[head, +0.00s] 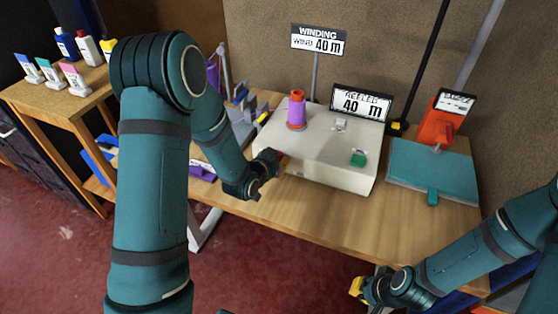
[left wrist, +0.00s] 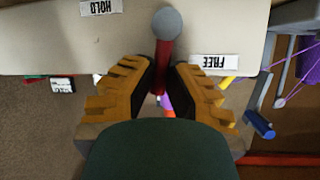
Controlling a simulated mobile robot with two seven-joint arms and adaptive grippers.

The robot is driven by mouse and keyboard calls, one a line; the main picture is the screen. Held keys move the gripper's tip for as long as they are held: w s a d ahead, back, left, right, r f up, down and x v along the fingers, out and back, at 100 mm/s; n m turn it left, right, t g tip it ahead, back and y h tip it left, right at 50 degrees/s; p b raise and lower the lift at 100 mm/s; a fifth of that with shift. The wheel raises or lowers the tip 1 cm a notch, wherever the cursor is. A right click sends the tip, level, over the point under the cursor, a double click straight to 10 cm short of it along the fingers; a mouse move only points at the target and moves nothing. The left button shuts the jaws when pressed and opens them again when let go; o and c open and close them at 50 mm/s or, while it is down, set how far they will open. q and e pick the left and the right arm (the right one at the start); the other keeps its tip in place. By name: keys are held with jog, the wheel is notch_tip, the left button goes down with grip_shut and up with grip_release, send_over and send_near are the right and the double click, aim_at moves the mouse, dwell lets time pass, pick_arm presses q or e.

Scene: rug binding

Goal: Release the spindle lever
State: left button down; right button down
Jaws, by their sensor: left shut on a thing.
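The spindle lever (left wrist: 164,62) shows in the left wrist view as a red shaft with a grey round knob. It stands between the upside-down label HOLD (left wrist: 100,7) and the label FREE (left wrist: 213,62). My left gripper (left wrist: 162,85) is shut on the lever, with its yellow fingers on both sides of the shaft. In the head view my left gripper (head: 274,165) is at the left side of the cream winding machine (head: 325,170), and it hides the lever there. My right gripper (head: 360,290) is low at the front right, away from the machine; its jaws are unclear.
A purple spool with an orange top (head: 297,112) stands on the machine, near a green button (head: 358,159). A sign reading 40 m (head: 361,103) stands behind. A teal flat unit (head: 440,173) and an orange device (head: 441,121) are right. The table front (head: 330,216) is clear.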

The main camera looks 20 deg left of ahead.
dwell(0.4)
pick_arm(q)
jog(key=c, duration=1.2)
grip_release()
jog(key=shift+c, duration=0.2)
jog(key=v, duration=0.7)
jog(key=shift+s, duration=0.2)
jog(key=shift+a, duration=0.1)
